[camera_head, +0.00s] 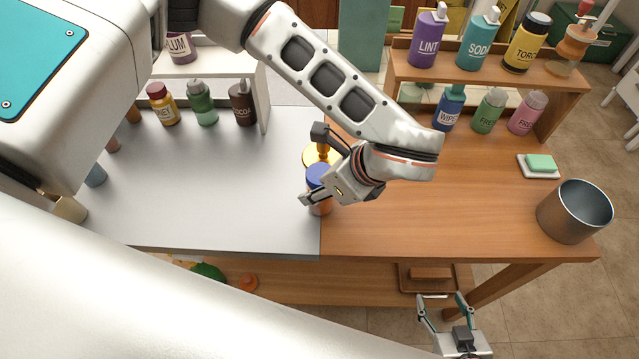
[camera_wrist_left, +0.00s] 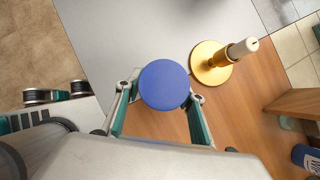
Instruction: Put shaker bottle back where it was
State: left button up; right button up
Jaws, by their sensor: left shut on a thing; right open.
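The shaker bottle, with a round blue lid (camera_head: 319,174) and an orange-brown lower body, is upright near the seam between the grey counter and the wooden counter. My left gripper (camera_head: 321,188) is shut on it, and the arm reaches over from the upper left. In the left wrist view the blue lid (camera_wrist_left: 164,85) sits between the two fingers and hides the body below. I cannot tell whether its base touches the counter. My right gripper (camera_head: 446,298) is open and empty, low in front of the wooden counter.
A gold holder (camera_wrist_left: 212,68) stands close beside the bottle. A wooden rack (camera_head: 400,70) with several bottles stands at the back right. A soap dish (camera_head: 540,172) and a metal pot (camera_head: 572,212) are at the right. Several bottles line the grey counter's back (camera_head: 205,118). The wooden counter's middle is clear.

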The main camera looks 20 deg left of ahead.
pick_arm(q)
jog(key=shift+f, duration=0.2)
jog(key=o, duration=1.2)
jog(key=shift+d+r, duration=0.2)
jog(key=shift+r, duration=0.35)
jog(key=v, duration=1.1)
jog(key=shift+r, duration=0.1)
